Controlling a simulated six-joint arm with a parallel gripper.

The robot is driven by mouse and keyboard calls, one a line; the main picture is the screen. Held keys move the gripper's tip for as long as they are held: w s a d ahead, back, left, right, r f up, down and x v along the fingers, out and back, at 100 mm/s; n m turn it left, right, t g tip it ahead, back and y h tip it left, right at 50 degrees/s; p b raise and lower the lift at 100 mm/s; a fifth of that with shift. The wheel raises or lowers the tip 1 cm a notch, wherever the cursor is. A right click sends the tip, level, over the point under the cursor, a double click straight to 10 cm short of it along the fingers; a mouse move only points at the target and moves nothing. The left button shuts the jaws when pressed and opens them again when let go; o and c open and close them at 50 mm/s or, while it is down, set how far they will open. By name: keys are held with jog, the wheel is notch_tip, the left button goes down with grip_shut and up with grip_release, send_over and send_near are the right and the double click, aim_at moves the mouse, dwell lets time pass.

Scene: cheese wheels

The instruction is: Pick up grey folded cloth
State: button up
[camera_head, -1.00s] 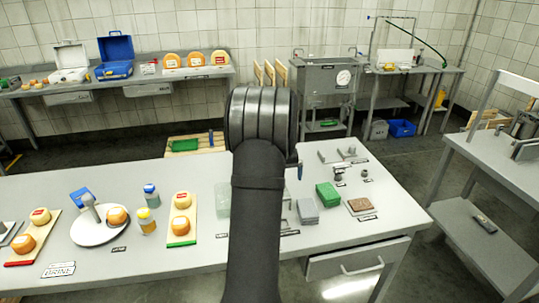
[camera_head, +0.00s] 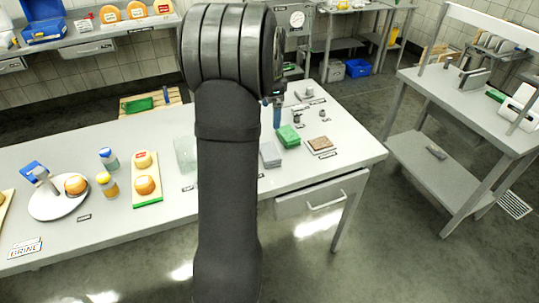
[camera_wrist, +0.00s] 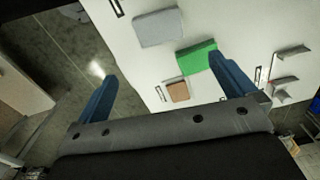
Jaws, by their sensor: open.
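The grey folded cloth (camera_head: 270,154) lies flat on the table, just left of a green folded cloth (camera_head: 288,136). In the wrist view the grey cloth (camera_wrist: 158,27) is near the top, beyond my fingertips, and the green cloth (camera_wrist: 197,58) is closer, beside the right finger. My gripper (camera_wrist: 170,75) is open and empty, with its two blue fingers spread apart above the table edge. In the head view only part of a blue finger (camera_head: 277,113) shows; my arm hides the rest.
A brown pad (camera_head: 320,144) lies right of the green cloth, with small metal tools (camera_head: 303,96) behind. Cheeses on a board (camera_head: 146,178), bottles (camera_head: 108,186) and a round white plate (camera_head: 58,200) stand to the left. A drawer (camera_head: 322,195) is below the table.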

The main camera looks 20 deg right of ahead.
notch_tip(320, 180, down, 12)
jog(key=shift+r, duration=0.15)
jog(key=shift+s+a+f, duration=0.1)
jog(key=shift+a+f, duration=0.05)
jog(key=shift+f, duration=1.25)
jog(key=shift+a+f, duration=0.1)
jog(key=shift+f, duration=1.25)
jog(key=shift+c, duration=0.2)
jog(key=c, duration=0.7)
